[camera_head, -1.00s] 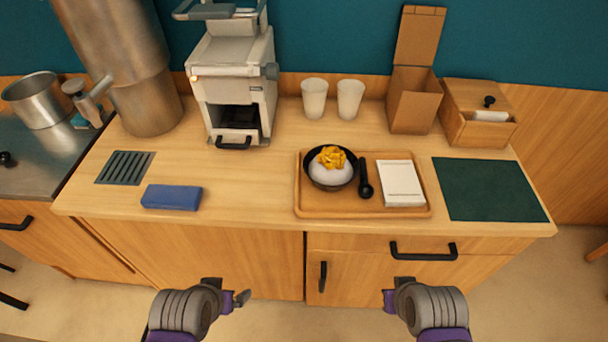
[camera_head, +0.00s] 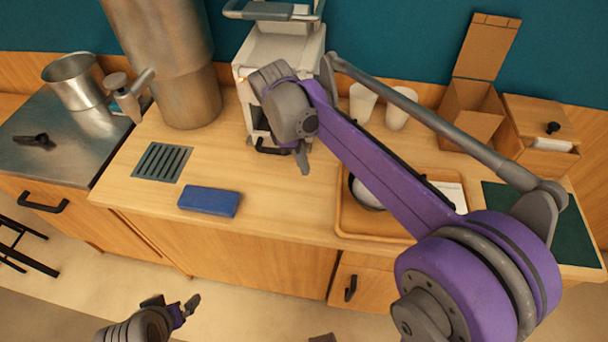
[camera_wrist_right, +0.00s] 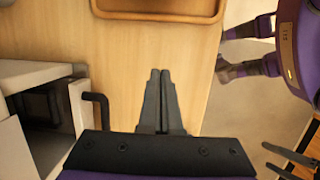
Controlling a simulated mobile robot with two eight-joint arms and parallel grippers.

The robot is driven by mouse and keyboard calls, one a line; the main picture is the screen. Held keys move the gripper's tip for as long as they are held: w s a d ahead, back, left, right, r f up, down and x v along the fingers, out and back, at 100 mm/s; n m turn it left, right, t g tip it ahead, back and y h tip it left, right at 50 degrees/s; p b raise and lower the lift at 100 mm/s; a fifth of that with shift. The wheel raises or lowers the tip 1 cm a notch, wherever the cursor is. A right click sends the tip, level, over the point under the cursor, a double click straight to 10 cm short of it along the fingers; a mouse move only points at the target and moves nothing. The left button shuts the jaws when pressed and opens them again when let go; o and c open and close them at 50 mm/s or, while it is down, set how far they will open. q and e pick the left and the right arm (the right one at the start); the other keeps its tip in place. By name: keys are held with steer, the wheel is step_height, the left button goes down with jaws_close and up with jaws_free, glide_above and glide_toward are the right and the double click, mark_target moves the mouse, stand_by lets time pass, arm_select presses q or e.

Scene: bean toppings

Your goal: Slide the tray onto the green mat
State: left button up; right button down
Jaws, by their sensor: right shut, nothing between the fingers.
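The wooden tray (camera_head: 350,222) sits on the counter, partly hidden behind my right arm. A bowl with white food (camera_head: 366,192) and a white card (camera_head: 453,192) show on it. The dark green mat (camera_head: 577,238) lies to the right of the tray, partly covered from view by my arm. My right gripper (camera_head: 304,168) is shut and empty over the counter, left of the tray. In the right wrist view, its closed fingers (camera_wrist_right: 160,75) point toward the tray's rim (camera_wrist_right: 160,17), apart from it. My left gripper (camera_head: 172,306) is open and empty, low before the counter.
A white machine (camera_head: 285,50) with a black handle stands close behind my right gripper. Two white cups (camera_head: 400,105), a cardboard box (camera_head: 470,110) and a wooden box (camera_head: 540,135) stand at the back. A blue cloth block (camera_head: 209,200) lies front left.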

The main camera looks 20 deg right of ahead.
mark_target(317, 198)
steer(key=x, duration=1)
steer(key=shift+s+r+b, duration=0.1)
steer(key=shift+s+b, duration=0.1)
steer(key=shift+b, duration=0.15)
steer(key=s+d, duration=0.1)
steer(key=d, duration=0.2)
steer(key=shift+s+r, duration=0.15)
steer(key=shift+s, duration=0.25)
steer(key=shift+s+d, duration=0.15)
steer(key=shift+d, duration=0.1)
steer(key=shift+d, duration=0.1)
steer(key=s+d, duration=0.5)
steer(key=d, duration=0.4)
steer(key=s+d, duration=0.6)
steer(key=d, duration=0.3)
steer(key=s+d, duration=0.6)
steer(key=d, duration=0.4)
steer(key=shift+s, duration=0.25)
